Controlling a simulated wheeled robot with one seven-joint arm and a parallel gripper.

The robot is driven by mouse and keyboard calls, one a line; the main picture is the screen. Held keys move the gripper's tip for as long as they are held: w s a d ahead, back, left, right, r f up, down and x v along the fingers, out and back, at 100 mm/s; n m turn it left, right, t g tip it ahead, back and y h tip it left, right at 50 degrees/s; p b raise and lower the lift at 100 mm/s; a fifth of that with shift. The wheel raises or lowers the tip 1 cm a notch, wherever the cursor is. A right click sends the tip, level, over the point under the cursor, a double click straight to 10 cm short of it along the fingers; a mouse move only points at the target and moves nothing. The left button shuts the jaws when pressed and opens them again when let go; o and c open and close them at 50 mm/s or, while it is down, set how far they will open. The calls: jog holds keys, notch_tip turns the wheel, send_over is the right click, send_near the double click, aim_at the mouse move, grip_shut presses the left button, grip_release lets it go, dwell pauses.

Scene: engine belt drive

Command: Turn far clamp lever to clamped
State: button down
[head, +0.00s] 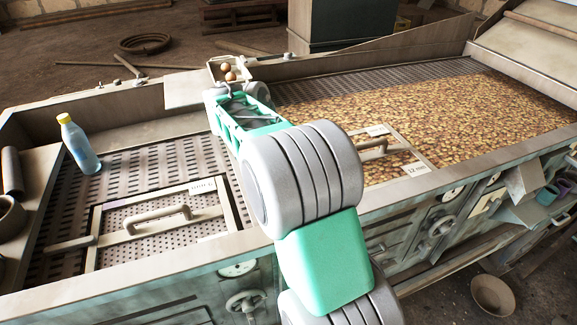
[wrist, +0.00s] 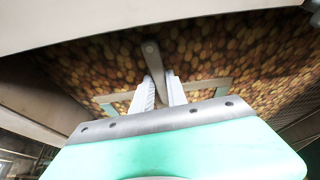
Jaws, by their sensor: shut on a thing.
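A grey lever (wrist: 152,58) with a rounded end stands between the two pale fingers of my gripper (wrist: 163,92) in the wrist view. The fingers are shut on it near its lower part. I take it to be the far clamp lever; no label on it is readable. Behind it lie brown nut-like pieces and parts of a pale frame (wrist: 207,84). In the head view my arm covers the middle of the machine, and I cannot make out the fingertips or the held lever there.
A framed screen with a handle (head: 158,218) lies at the left, with a dark bar (head: 70,245) at its edge. A blue bottle (head: 78,143) stands behind it. Another handle (head: 375,150) is right of my arm. A small box (head: 232,70) holds round brown things.

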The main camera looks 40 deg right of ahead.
jog(key=shift+m, duration=0.4)
jog(key=c, duration=1.3)
grip_release()
jog(key=p+v, duration=0.2)
jog(key=v, duration=0.6)
jog(key=shift+w, duration=0.2)
jog(key=shift+f, duration=0.1)
jog(key=shift+d, duration=0.1)
